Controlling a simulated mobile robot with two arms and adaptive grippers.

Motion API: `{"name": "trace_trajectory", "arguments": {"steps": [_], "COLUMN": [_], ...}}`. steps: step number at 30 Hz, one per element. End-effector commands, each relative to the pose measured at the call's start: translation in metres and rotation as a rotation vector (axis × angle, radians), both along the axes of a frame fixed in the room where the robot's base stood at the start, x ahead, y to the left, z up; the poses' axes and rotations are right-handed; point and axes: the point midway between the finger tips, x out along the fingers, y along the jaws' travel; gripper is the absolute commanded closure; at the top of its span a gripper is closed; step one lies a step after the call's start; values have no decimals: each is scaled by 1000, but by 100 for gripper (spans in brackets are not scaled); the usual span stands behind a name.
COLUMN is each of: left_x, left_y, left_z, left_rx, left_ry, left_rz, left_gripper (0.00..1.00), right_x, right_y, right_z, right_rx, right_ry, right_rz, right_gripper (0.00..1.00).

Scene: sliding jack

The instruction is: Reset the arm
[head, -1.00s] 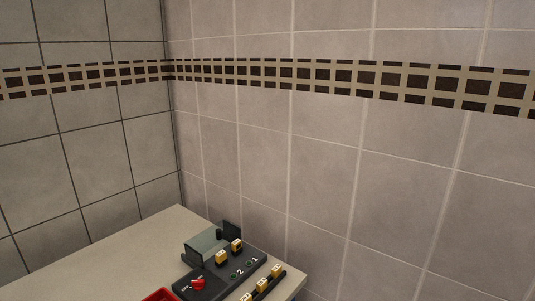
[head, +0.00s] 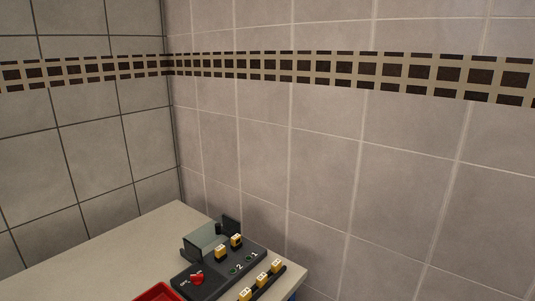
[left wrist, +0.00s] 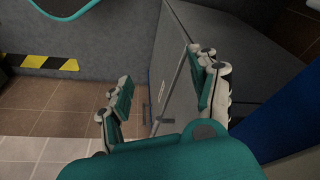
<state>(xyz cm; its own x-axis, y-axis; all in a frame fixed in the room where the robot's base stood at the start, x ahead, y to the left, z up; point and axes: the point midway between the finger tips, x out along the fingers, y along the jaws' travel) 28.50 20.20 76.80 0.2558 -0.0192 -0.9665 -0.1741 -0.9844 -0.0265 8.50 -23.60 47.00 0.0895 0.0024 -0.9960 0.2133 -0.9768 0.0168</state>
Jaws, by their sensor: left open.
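My left gripper (left wrist: 160,92) shows in the left wrist view, with its two fingers spread wide apart and nothing between them. It hangs in the air in front of a grey panel (left wrist: 180,75), above a tiled floor. The left gripper is not in the head view. My right gripper is in neither view.
In the head view a pale table (head: 130,245) stands in the wall corner. On it are a dark control box (head: 222,268) with a red knob (head: 197,279), several yellow blocks on a dark rail (head: 262,281), and a red tray (head: 158,292). The table's left part is bare.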

Motion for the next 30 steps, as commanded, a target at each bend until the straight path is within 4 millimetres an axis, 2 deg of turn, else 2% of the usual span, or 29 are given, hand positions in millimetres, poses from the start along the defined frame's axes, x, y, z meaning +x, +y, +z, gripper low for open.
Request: {"name": "trace_trajectory", "arguments": {"steps": [1, 5, 6, 8, 9, 12, 15, 18, 22, 26, 30], "left_x": [-4, -17, -25, -39, -49, -81, -118, -151, -182, -196, -199], "left_y": [0, 1, 2, 4, 6, 11, 17, 23, 30, 33, 33], "left_z": [-36, -123, -150, -188, -213, -269, -315, -346, -368, -375, -375], "left_rx": [2, 5, 6, 7, 9, 11, 15, 18, 21, 21, 21], "left_ry": [20, 49, 59, 74, 83, 107, 131, 147, 161, 166, 166], "left_rz": [-2, -7, -9, -12, -14, -20, -25, -29, -34, -36, -36], "left_gripper": [38, 38, 38, 38, 38, 38, 38, 38, 38, 38, 38], "right_x": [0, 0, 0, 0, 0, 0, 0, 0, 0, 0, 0], "right_y": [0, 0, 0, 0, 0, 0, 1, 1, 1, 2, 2], "right_z": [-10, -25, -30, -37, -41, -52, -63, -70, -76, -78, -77], "right_rx": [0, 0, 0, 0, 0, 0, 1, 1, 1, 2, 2], "right_ry": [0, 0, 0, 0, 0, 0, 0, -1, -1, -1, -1], "right_rz": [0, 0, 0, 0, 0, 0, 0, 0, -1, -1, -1], "right_gripper": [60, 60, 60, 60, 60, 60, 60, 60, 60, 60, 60]}}
